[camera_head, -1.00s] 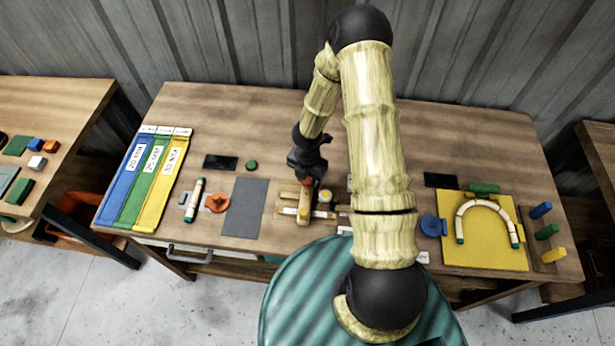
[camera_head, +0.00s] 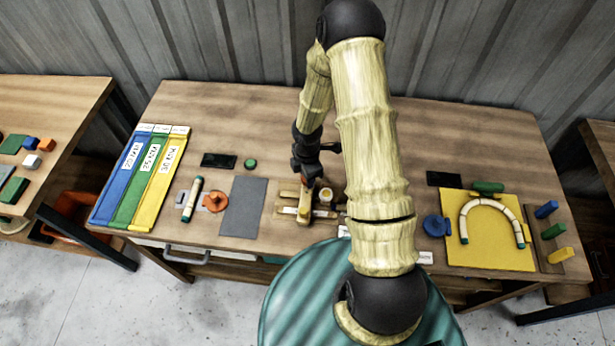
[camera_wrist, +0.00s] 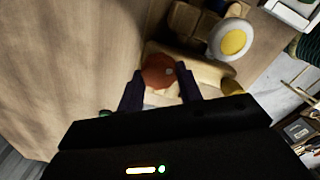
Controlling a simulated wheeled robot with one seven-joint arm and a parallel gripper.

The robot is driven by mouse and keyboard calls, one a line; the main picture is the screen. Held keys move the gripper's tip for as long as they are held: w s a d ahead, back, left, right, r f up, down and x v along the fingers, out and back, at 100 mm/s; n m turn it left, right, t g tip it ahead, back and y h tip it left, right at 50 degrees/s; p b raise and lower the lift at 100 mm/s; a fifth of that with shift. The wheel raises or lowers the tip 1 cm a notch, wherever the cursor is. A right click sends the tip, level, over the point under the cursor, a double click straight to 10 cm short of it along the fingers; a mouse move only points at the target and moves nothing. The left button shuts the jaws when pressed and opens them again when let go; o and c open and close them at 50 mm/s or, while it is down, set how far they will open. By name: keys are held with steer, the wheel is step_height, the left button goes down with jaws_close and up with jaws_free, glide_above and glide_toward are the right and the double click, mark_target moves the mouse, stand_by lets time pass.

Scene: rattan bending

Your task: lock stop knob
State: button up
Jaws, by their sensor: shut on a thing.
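A round orange-red knob (camera_wrist: 158,72) sits on a pale wooden fixture (camera_wrist: 185,66) in the wrist view. My gripper (camera_wrist: 160,84) has its two dark fingers on either side of the knob and is shut on it. In the head view my gripper (camera_head: 309,178) points down at the wooden fixture (camera_head: 303,208) near the table's middle. The knob is mostly hidden by the fingers there. A white disc with a yellow centre (camera_wrist: 232,41) stands beside the knob on the fixture.
A grey mat (camera_head: 243,207) lies left of the fixture. An orange knob-like part (camera_head: 215,202) and a pale rod (camera_head: 192,199) lie farther left. A yellow board (camera_head: 487,255) with a bent rod (camera_head: 490,203) and a blue round part (camera_head: 434,227) are at right. The back of the table is mostly clear.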

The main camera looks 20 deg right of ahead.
steer(key=m+b, duration=0.2)
steer(key=m, duration=0.3)
steer(key=shift+d+f+m, duration=0.1)
steer(key=shift+d+m, duration=0.05)
steer(key=shift+m, duration=0.15)
steer(key=m+b, duration=0.1)
steer(key=m, duration=0.4)
steer(key=shift+b, duration=0.35)
steer(key=o, duration=1)
steer(key=shift+w+r, duration=0.1)
steer(key=shift+r, duration=0.5)
step_height(320, 180, up, 16)
steer(key=b, duration=0.1)
steer(key=shift+r+b, duration=0.15)
steer(key=shift+b, duration=0.25)
